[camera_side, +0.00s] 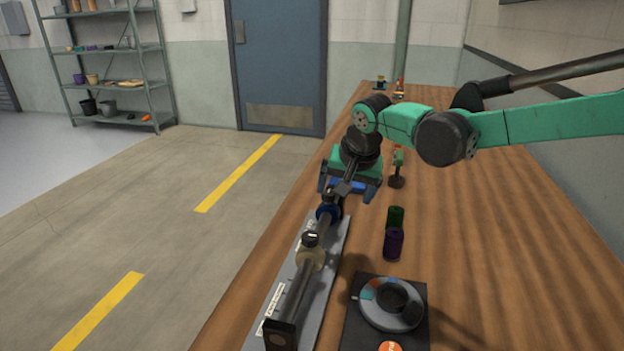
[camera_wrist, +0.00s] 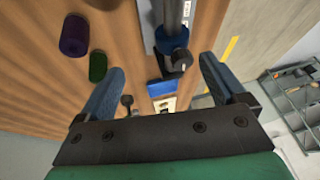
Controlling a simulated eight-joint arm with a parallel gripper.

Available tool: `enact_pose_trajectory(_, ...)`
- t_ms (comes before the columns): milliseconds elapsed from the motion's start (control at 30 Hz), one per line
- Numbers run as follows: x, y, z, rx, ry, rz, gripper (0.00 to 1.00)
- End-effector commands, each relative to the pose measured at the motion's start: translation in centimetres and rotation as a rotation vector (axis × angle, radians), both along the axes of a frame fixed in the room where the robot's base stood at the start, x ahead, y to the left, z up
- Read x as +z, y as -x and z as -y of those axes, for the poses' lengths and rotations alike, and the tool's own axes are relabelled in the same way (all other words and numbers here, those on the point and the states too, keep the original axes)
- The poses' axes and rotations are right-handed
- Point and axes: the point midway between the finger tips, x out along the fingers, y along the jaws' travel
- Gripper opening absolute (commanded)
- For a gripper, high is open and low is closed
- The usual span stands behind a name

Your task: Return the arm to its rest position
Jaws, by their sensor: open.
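My gripper (camera_side: 347,190) is above the wooden table at the far end of the grey rail plate (camera_side: 336,246). In the wrist view its two blue fingers are wide apart, with nothing held between them (camera_wrist: 160,82). A dark shaft (camera_side: 296,289) runs along the plate and carries a blue roller (camera_side: 327,213) and a tan roller (camera_side: 312,258). The blue roller (camera_wrist: 172,42) also shows ahead of the fingers in the wrist view. A purple roller (camera_side: 393,244) and a green roller (camera_side: 396,215) stand to the right of the plate. My arm reaches in from the right.
A black base with a round dial (camera_side: 375,313) sits at the near end of the table. A small dark-topped stand (camera_side: 397,182) is right of my gripper. Small items (camera_side: 380,83) stand at the far end. The table's right side is clear.

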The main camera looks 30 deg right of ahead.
Motion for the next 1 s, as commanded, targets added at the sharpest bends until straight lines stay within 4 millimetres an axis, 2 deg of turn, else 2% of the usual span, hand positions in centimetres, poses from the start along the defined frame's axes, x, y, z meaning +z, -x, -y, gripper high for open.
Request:
enact_pose_trajectory(100,1.9,3.5,1.3,0.128,0.032,0.017,0.91)
enact_pose_trajectory(200,2.7,6.5,2.2,0.244,0.066,0.038,0.91)
enact_pose_trajectory(400,2.5,12.1,3.4,0.46,0.151,0.087,0.91)
enact_pose_trajectory(500,1.8,14.1,3.7,0.541,0.19,0.109,0.91)
enact_pose_trajectory(700,0.7,15.9,3.9,0.63,0.239,0.133,0.91)
enact_pose_trajectory(1000,0.6,16.1,3.9,0.641,0.246,0.137,0.91)
